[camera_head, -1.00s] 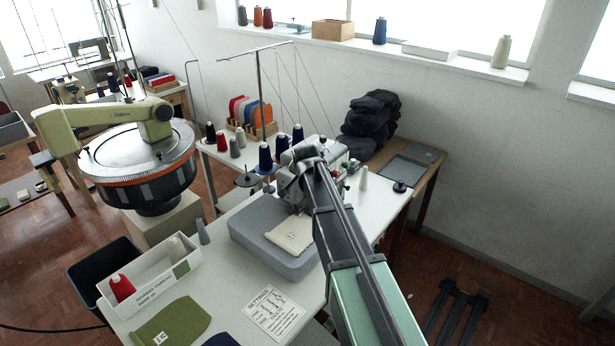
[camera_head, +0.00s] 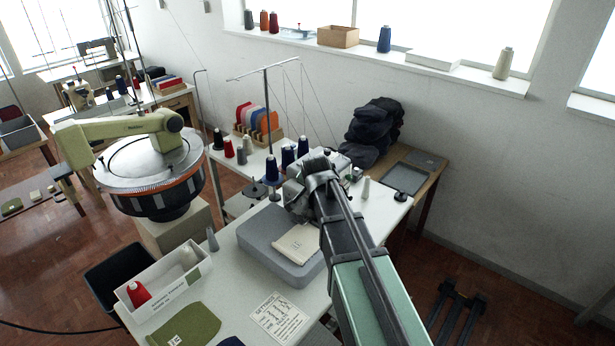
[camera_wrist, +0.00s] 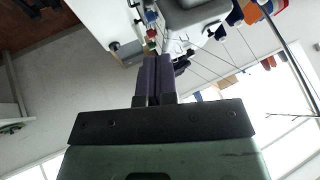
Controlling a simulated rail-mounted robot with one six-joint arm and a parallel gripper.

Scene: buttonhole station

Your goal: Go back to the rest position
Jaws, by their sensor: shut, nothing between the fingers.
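My gripper shows in the wrist view (camera_wrist: 160,62), its two purple fingers close together, shut and with nothing between them. In the head view my arm reaches from the lower right up over the white table (camera_head: 225,290), its end in front of the sewing machine (camera_head: 298,193). The fingertips are hidden there by the arm. A cream cloth piece (camera_head: 297,243) lies on the grey machine bed (camera_head: 258,235), to the left of my arm.
A white box with a red cone (camera_head: 138,294) and a settings sheet (camera_head: 277,316) lie at the table's front. Thread cones (camera_head: 288,157) and a thread stand (camera_head: 268,110) rise behind the machine. Dark folded garments (camera_head: 372,125) are piled at the back.

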